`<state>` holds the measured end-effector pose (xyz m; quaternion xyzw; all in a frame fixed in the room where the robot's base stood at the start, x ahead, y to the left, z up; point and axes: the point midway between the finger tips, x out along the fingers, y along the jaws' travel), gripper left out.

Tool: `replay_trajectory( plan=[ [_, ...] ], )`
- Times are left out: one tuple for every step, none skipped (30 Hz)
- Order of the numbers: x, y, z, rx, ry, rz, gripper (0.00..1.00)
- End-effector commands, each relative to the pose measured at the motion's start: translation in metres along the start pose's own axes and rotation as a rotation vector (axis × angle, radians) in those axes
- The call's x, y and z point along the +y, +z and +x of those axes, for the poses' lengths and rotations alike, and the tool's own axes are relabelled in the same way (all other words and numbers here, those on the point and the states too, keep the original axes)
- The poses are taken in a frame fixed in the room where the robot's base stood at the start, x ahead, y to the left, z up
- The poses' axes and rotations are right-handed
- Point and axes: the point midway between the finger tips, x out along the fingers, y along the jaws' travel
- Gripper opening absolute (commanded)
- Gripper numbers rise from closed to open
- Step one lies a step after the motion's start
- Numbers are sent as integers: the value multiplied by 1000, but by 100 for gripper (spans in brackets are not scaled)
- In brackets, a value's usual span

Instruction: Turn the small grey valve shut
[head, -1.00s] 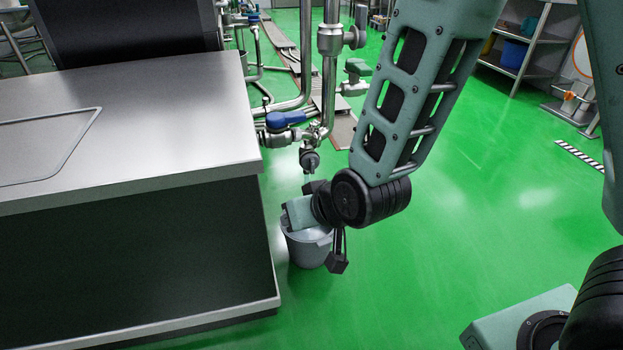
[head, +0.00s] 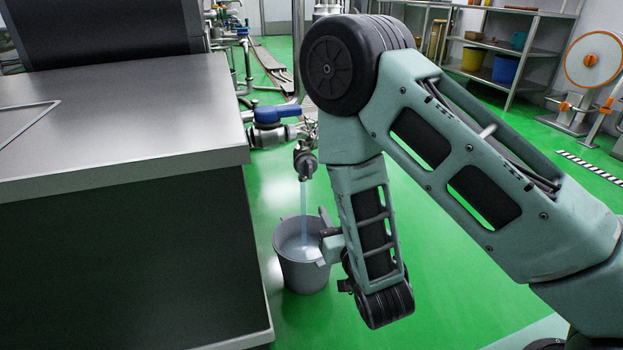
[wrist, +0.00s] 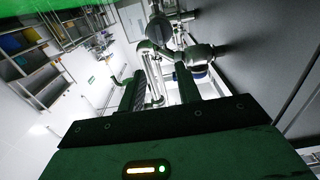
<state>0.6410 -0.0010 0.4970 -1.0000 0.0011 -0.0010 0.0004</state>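The small grey valve does not show in the head view, where my arm covers the place to the right of the pipes. In the wrist view, pipework (wrist: 157,72) with round fittings stands beyond my gripper; I cannot tell for sure which part is the small grey valve. My gripper (wrist: 157,80) has its two fingers apart with nothing between them. In the head view it is low, beside the right rim of a grey bucket (head: 300,270), mostly hidden by my arm. Liquid runs from the outlet (head: 305,160) down into the bucket.
A blue-handled valve (head: 278,113) sits on the pipe left of the outlet. The steel counter (head: 120,120) fills the left side. Shelves (head: 515,50) and a hose reel (head: 593,60) stand at the back right.

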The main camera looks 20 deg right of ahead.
Motion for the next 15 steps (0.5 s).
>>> replay_trajectory(
  plan=[
    [0,5,3,4,1,2,34],
    [0,6,5,4,1,2,34],
    [0,6,8,4,1,3,34],
    [0,6,10,4,1,3,34],
    [0,6,12,4,1,4,34],
    [0,6,14,4,1,3,34],
    [0,6,16,4,1,3,34],
    [0,6,17,4,1,3,34],
    [0,6,19,3,0,3,34],
    [0,6,21,4,-1,3,34],
    [0,6,22,4,-1,2,34],
    [1,4,28,5,0,2,34],
    [1,3,35,4,2,3,34],
    [1,2,42,5,1,3,34],
    [1,2,50,5,1,1,34]
  ],
)
